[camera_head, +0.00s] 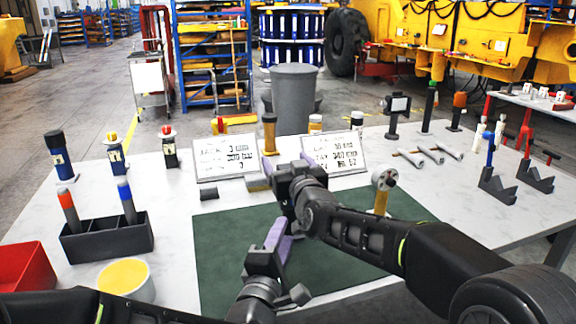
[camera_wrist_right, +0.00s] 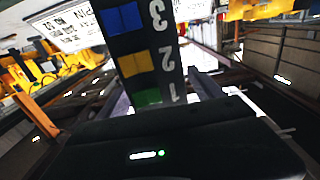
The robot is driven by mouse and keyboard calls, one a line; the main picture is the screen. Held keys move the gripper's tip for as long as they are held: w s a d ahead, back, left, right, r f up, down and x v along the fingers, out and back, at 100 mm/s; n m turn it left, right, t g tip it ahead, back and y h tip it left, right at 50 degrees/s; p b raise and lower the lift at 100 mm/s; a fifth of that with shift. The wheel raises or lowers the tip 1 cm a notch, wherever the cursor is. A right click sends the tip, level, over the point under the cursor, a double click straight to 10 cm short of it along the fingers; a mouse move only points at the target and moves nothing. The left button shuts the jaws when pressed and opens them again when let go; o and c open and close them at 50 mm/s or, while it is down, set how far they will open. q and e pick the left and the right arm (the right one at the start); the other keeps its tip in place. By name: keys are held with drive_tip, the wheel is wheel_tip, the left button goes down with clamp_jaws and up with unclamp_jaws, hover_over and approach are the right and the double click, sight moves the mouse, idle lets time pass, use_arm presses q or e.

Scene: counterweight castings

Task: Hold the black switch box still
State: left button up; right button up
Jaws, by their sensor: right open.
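The black switch box (camera_wrist_right: 137,43) shows in the right wrist view, with blue, yellow and green squares numbered 3, 2 and 1. It stands between the spread fingers of my right gripper (camera_wrist_right: 163,97), which is open; I cannot tell whether they touch it. In the head view my right gripper (camera_head: 287,163) is over the far part of the green mat, and I cannot make out the box behind the arms. My left gripper (camera_head: 279,236) is lower, over the near part of the mat, its lavender fingers pointing away. Whether it is open or shut is unclear.
The green mat (camera_head: 226,244) lies on the white table (camera_head: 180,206). A black holder (camera_head: 108,238), red bin (camera_head: 25,268) and yellow-topped tub (camera_head: 127,280) stand left. Two white signs (camera_head: 226,156) (camera_head: 335,152) stand behind. A gauge on a yellow post (camera_head: 383,181) is right of my right gripper.

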drive_tip(key=shift+c, duration=0.5)
clamp_jaws()
use_arm(q)
drive_tip(key=shift+c, duration=0.2)
